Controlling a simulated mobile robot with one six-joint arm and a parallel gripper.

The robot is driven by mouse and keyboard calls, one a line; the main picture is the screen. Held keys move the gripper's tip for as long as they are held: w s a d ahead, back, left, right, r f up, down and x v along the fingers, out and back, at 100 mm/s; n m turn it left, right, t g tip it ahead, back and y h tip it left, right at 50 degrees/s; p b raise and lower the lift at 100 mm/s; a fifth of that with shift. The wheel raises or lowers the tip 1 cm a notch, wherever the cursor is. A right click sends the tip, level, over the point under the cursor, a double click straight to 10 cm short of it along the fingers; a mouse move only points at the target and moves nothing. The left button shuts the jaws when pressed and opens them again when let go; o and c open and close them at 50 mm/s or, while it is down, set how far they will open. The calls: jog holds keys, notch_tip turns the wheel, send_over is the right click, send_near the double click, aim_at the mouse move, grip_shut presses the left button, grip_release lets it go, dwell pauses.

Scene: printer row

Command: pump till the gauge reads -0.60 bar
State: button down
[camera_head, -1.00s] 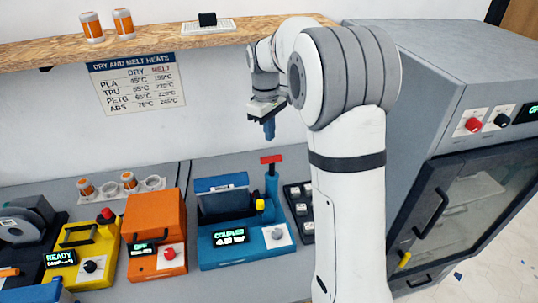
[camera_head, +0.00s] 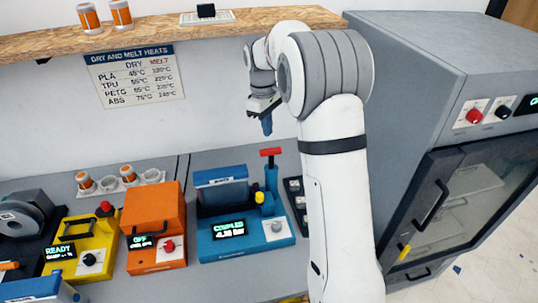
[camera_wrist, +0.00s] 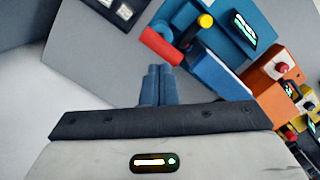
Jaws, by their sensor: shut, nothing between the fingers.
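The blue pump station (camera_head: 245,235) stands on the bench with a lit display (camera_head: 230,229) showing "COUPLED" and a small number I cannot read for sure. At its right rises a blue pump post with a red T-handle (camera_head: 270,152). A yellow knob (camera_head: 260,197) and a grey dial (camera_head: 276,227) are on the station. My gripper (camera_head: 267,125) is shut and empty, above the red handle and apart from it. In the wrist view my shut blue fingers (camera_wrist: 160,70) point towards the red handle (camera_wrist: 160,46), close to it in the picture.
An orange box (camera_head: 152,215) and a yellow machine (camera_head: 85,240) stand left of the station. A dark tray (camera_head: 295,190) is just right of it. A grey cabinet (camera_head: 420,90) stands at the right. A wooden shelf (camera_head: 160,38) runs above.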

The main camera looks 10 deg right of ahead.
aim_at(268, 150)
jog(key=shift+s+d+f+b, duration=0.1)
jog(key=shift+f+b, duration=0.85)
jog(key=shift+f, duration=0.4)
jog(key=shift+s+d+f+b, duration=0.1)
jog(key=shift+f+b, duration=0.85)
jog(key=shift+f, duration=0.4)
notch_tip(268, 150, down, 4)
jog(key=b, duration=0.2)
jog(key=shift+f+b, duration=0.2)
jog(key=shift+b, duration=0.15)
jog(key=shift+a+r+p, duration=0.15)
jog(key=shift+r+p, duration=0.3)
jog(key=shift+w+a+r+p, duration=0.2)
jog(key=shift+w+a+p, duration=0.25)
jog(key=shift+w+p, duration=0.1)
jog(key=shift+w+a+r+p, duration=0.15)
jog(key=shift+w+a+p, duration=0.3)
jog(key=shift+w+p, duration=0.05)
notch_tip(268, 150, up, 8)
jog(key=b, duration=0.1)
jog(key=shift+w+a, duration=0.3)
